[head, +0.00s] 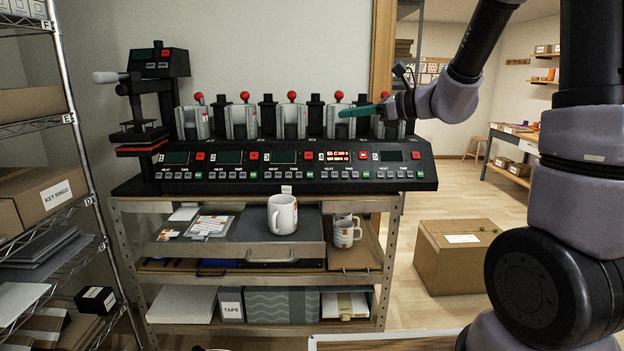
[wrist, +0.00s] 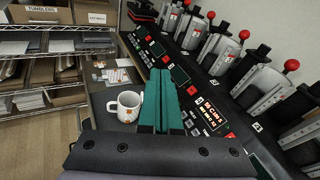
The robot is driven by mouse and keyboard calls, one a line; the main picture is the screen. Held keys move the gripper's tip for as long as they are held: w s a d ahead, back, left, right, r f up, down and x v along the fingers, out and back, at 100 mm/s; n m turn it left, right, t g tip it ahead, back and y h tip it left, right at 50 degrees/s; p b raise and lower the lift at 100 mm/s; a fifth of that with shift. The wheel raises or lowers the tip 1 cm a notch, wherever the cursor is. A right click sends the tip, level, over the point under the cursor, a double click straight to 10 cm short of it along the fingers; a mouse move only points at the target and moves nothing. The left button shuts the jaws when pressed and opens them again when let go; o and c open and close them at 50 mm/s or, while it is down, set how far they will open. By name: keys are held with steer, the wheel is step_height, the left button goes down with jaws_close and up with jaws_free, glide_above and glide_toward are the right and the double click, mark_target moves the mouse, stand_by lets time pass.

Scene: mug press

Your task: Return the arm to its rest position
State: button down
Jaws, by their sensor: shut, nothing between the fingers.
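My gripper (head: 354,111) is raised in front of the right part of the mug press (head: 290,177), its green fingers pointing left. The wrist view shows the green fingers (wrist: 160,113) together, with nothing between them. The press has several mug stations with red knobs, and one panel display is lit red. A white mug (head: 283,215) with an orange-brown print stands upright on the grey mat below the press. In the wrist view the mug (wrist: 124,106) is left of the fingers and apart from them. Whether my gripper touches the press is unclear; a gap seems to show.
A wire rack (head: 75,130) with boxes is at the left. A cardboard box (head: 458,257) sits on the floor at the right. The floor around that box is open. A flat-topped press (head: 150,95) stands at the left end.

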steer(key=s+d+r+n+g+h, duration=0.1)
steer(key=s+d+n+g+h, duration=0.25)
steer(key=s+n, duration=1)
steer(key=s+d+r+n+t+h, duration=0.1)
steer(key=s+d+n+h, duration=0.3)
steer(key=s+d+h, duration=0.4)
steer(key=d+t, duration=0.1)
steer(key=d, duration=0.1)
steer(key=shift+s+d+t, duration=0.3)
steer(key=shift+s+t, duration=0.05)
steer(key=shift+s, duration=0.05)
